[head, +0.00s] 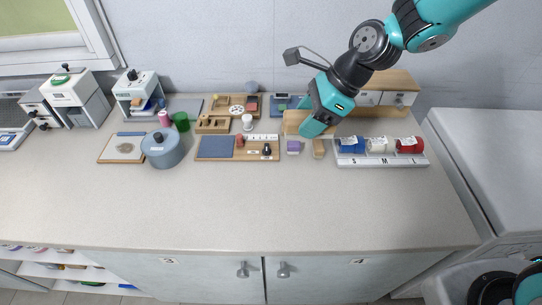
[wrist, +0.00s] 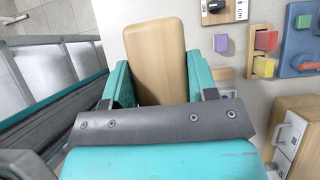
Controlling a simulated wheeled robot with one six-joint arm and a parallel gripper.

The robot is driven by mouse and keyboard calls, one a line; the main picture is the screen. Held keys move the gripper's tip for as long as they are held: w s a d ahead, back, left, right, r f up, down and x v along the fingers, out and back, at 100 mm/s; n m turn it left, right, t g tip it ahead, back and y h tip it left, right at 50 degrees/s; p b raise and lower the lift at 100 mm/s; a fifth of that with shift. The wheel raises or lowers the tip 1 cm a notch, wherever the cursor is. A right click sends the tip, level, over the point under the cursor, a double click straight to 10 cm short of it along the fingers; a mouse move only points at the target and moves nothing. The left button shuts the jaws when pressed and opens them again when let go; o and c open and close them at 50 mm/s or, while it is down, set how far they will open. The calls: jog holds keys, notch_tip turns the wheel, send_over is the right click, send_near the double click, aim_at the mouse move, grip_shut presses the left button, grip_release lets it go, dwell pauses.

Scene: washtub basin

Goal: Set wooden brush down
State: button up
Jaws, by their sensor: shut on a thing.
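The wooden brush (wrist: 157,60) is a pale tan, rounded-end block in the wrist view. It lies between the two teal fingers of my gripper (wrist: 159,82), which is shut on it. In the head view the brush (head: 293,122) sticks out to the left of my gripper (head: 311,127). It looks raised above the grey counter (head: 250,210), though its exact height is hard to judge. Its lower part is hidden behind the dark bar and teal body of the gripper in the wrist view. No bristles show.
A purple block (head: 293,147) and a tan block (head: 319,149) lie near the gripper. A white tray (head: 382,160) with blue, white and red rolls stands right. A wooden drawer unit (head: 398,98) is behind. A blue-grey pot (head: 161,152) stands left. The counter's front is clear.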

notch_tip(320, 180, down, 20)
jog(key=p, duration=0.4)
jog(key=shift+r, duration=0.2)
jog(key=shift+f, duration=0.15)
jog(key=o, duration=0.9)
jog(key=shift+o, duration=0.2)
